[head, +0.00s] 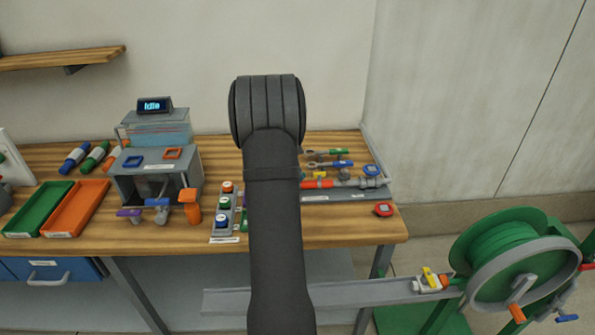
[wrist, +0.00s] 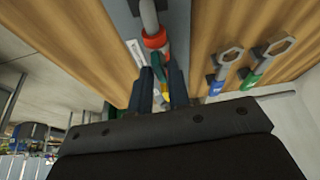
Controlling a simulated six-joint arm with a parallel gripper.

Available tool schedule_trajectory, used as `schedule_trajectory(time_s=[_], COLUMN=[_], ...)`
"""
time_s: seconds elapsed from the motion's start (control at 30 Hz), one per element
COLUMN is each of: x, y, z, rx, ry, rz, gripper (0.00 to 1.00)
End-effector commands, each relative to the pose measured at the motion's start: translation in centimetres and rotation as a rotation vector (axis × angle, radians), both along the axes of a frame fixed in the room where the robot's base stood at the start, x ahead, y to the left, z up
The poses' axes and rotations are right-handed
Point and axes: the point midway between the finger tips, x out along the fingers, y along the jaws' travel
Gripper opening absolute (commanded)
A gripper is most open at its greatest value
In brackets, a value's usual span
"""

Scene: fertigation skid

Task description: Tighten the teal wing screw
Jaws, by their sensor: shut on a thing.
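In the wrist view, my gripper (wrist: 161,74) has its two dark fingers close together at the pipe on the grey board, shut on a small teal part, the teal wing screw (wrist: 166,59). Only a sliver of the screw shows, and its turn angle cannot be read. A red-orange collar (wrist: 156,40) on the grey pipe (wrist: 149,14) lies just beyond the fingertips. A dark green piece (wrist: 131,67) shows left of the fingers. In the head view my arm hides the gripper and the screw; the orange pipe section (head: 316,184) shows right of the arm.
Two wrenches, one with a blue handle (wrist: 216,86) and one with a green handle (wrist: 250,77), lie right of the fingers. A grey box (head: 150,185) with coloured handles stands left on the bench (head: 340,232). A green hose reel (head: 510,262) stands to the right.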

Motion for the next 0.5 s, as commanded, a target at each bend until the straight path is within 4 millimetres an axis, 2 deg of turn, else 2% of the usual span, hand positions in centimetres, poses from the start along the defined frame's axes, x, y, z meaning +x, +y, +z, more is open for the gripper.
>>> schedule_trajectory(time_s=[0.5], x=[-0.01], y=[0.17], z=[-0.15], rx=[0.003], ry=[0.003], rz=[-0.087], gripper=[0.00])
